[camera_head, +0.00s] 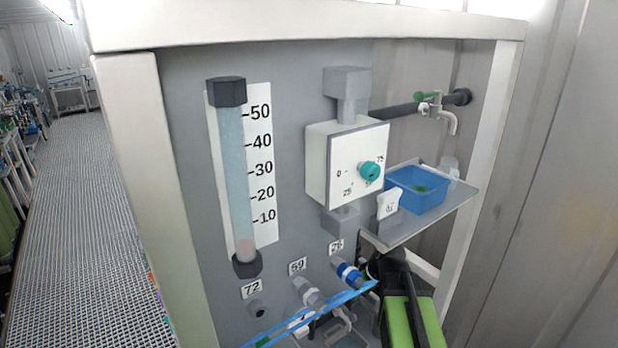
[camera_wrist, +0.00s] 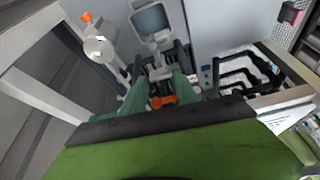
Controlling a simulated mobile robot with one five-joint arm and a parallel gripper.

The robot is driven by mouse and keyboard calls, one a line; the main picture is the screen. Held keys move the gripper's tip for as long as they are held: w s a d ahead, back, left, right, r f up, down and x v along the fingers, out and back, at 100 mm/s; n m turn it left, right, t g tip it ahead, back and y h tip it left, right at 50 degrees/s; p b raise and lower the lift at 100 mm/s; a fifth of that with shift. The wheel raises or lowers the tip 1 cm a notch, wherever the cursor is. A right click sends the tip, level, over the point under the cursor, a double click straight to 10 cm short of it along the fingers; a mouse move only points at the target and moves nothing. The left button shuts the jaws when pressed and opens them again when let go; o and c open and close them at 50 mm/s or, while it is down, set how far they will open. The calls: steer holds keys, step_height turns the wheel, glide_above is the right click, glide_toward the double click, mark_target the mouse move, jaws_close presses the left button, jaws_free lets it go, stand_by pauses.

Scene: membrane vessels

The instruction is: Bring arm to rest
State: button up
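My arm shows as a bright green and black link at the bottom right of the head view. Its dark end, my gripper (camera_head: 380,268), is in front of the panel, just below the metal shelf and close to the blue-ringed fitting (camera_head: 348,272) under label 76. The fingertips blend into the shadow there, so I cannot tell whether they are open or shut. I see nothing clearly held.
The grey panel carries a flow tube (camera_head: 236,180) and a white box with a teal knob (camera_head: 370,171). A blue tray (camera_head: 418,190) and a white tag (camera_head: 388,204) are on the metal shelf (camera_head: 425,222), with a tap (camera_head: 440,112) above. A grated walkway (camera_head: 75,220) lies clear at left.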

steer(key=s+a+f+g+b, duration=0.1)
steer(key=s+a+f+b, duration=0.15)
steer(key=f+b, duration=0.55)
steer(key=s+a+f+b, duration=0.1)
steer(key=a+f+b, duration=0.2)
steer(key=f+b, duration=0.55)
steer(key=s+d+f+m+g+h+b, duration=0.1)
steer(key=s+f+m+g, duration=0.2)
steer(key=s, duration=0.4)
step_height(320, 180, down, 2)
steer(key=shift+s+d+f+m+h, duration=0.2)
steer(key=shift+m+h, duration=0.2)
steer(key=shift+m, duration=0.5)
